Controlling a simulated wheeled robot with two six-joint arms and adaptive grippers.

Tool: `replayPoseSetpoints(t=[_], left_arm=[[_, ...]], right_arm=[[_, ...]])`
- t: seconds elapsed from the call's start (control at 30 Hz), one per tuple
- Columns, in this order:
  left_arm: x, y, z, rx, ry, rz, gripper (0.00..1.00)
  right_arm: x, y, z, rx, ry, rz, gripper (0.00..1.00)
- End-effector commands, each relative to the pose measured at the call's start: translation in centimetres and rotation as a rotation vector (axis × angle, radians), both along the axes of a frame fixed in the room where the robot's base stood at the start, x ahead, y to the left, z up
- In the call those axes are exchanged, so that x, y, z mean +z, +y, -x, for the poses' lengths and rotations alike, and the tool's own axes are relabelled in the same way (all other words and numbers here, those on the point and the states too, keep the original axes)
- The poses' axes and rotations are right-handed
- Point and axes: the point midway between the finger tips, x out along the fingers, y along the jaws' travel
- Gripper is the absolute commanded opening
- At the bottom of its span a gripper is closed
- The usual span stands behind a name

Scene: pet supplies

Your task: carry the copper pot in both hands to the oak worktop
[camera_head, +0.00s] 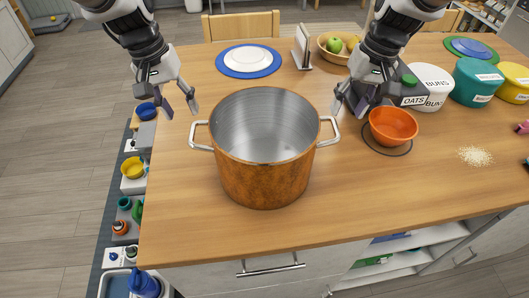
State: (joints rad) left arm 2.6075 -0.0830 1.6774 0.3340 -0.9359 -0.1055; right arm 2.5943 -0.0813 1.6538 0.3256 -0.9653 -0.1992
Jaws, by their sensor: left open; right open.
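The copper pot (262,182) stands upright on a wooden table (190,220). Its inside is bare silver metal and looks empty. It has a silver loop handle on the left (201,136) and one on the right (329,132). My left gripper (181,110) is open, above and to the left of the left handle, apart from it. My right gripper (348,108) is open, just above and to the right of the right handle; whether it touches is unclear. I cannot tell whether this wooden table is the oak worktop.
An orange bowl (393,125) sits on a dark round mat close right of my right gripper. Lidded canisters (428,85), a fruit bowl (334,57) and a blue-rimmed plate (248,61) stand further back. Spilled grains (475,156) lie at right. The table's front strip is clear.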

Motion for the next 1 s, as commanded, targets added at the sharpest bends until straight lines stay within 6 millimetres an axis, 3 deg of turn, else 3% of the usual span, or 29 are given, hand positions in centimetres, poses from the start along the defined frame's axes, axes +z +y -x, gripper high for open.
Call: replayPoseSetpoints(t=[0.5, 0.87, 1.0], left_arm=[[-7.0, -1.4, 0.0, 0.0, 0.003, 0.0, 0.48], [-7.6, -1.5, -0.1, 0.0, 0.001, -0.001, 0.48], [-7.6, -1.5, -0.1, 0.0, 0.001, 0.0, 0.0]], right_arm=[[-6.9, 1.4, 0.1, 0.001, 0.003, 0.001, 0.48], [-7.6, 1.5, 0.1, 0.0, 0.001, 0.0, 0.48], [-7.6, 1.5, 0.1, 0.0, 0.001, 0.0, 0.0]])
